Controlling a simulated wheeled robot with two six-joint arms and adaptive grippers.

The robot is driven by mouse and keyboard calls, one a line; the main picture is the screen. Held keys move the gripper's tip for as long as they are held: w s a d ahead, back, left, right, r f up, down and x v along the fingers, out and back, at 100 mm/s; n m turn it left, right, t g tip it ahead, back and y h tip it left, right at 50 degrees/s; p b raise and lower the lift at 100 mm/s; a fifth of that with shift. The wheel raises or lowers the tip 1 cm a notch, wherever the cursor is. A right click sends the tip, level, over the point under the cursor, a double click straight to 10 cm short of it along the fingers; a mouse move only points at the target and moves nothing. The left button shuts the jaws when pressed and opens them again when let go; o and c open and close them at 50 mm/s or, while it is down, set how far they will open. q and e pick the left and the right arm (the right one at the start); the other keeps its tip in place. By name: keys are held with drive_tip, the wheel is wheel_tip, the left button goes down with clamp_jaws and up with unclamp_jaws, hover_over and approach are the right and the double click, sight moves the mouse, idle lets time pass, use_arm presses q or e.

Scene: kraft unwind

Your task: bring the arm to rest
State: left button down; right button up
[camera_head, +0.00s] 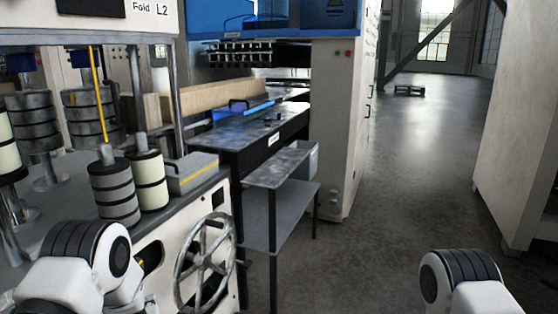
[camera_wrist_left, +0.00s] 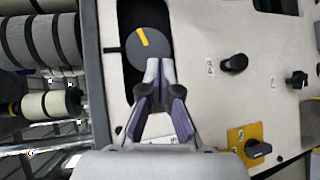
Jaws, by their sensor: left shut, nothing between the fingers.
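My left gripper (camera_wrist_left: 158,72) shows in the left wrist view with its fingertips together and nothing between them. It is in front of a white machine panel (camera_wrist_left: 205,110). Its tips overlap the lower edge of a dark grey round knob (camera_wrist_left: 143,44) with a yellow mark; I cannot tell whether they touch it. In the head view my left arm (camera_head: 75,262) is at the lower left, beside the machine, and its fingers cannot be made out. My right arm (camera_head: 462,280) shows at the lower right; its gripper is outside the view.
The machine carries grey and cream rolls (camera_head: 115,190) and a spoked handwheel (camera_head: 205,265). Black knobs (camera_wrist_left: 233,63) and a yellow-plated switch (camera_wrist_left: 255,147) stick out of the panel. A small grey table (camera_head: 280,167) stands right of the machine. Open floor (camera_head: 420,160) lies beyond.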

use_arm(q)
drive_tip(key=s+d+f+m+g+h, duration=0.2)
drive_tip(key=s+f+m+g, duration=0.15)
drive_tip(key=s+f, duration=0.55)
drive_tip(key=s+d+f+m+g+h, duration=0.25)
drive_tip(key=s+f+m, duration=0.3)
drive_tip(key=s, duration=0.45)
drive_tip(key=s+d+f+m+g+h, duration=0.1)
drive_tip(key=s+d+m+g, duration=0.1)
drive_tip(key=s+m+g, duration=0.2)
drive_tip(key=s+d+m+g+h, duration=0.1)
drive_tip(key=s+d+m+g, duration=0.1)
drive_tip(key=s+m, duration=0.8)
drive_tip(key=s+g, duration=0.1)
drive_tip(key=s, duration=0.7)
drive_tip(key=shift+f+g, duration=0.4)
